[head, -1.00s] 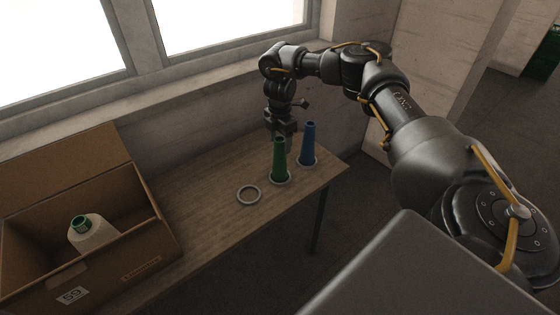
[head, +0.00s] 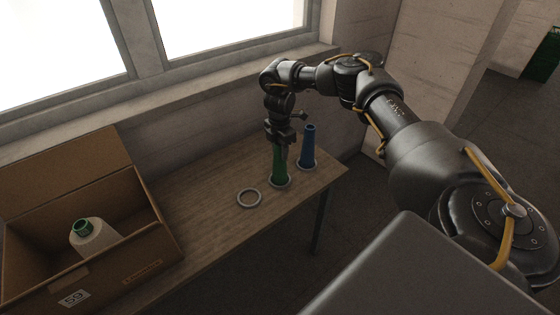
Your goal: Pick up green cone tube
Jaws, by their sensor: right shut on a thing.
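The green cone tube (head: 279,168) stands upright on the wooden table, in a pale ring base near the table's right end. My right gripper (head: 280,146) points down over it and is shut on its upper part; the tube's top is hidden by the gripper. The tube's foot still sits at the ring. My left gripper is not in view.
A blue cone tube (head: 309,147) stands close by on the right in its own ring. An empty ring (head: 249,198) lies to the left. An open cardboard box (head: 158,246) holds a white yarn cone (head: 94,238) with a green top. The wall and window are behind the table (head: 205,205).

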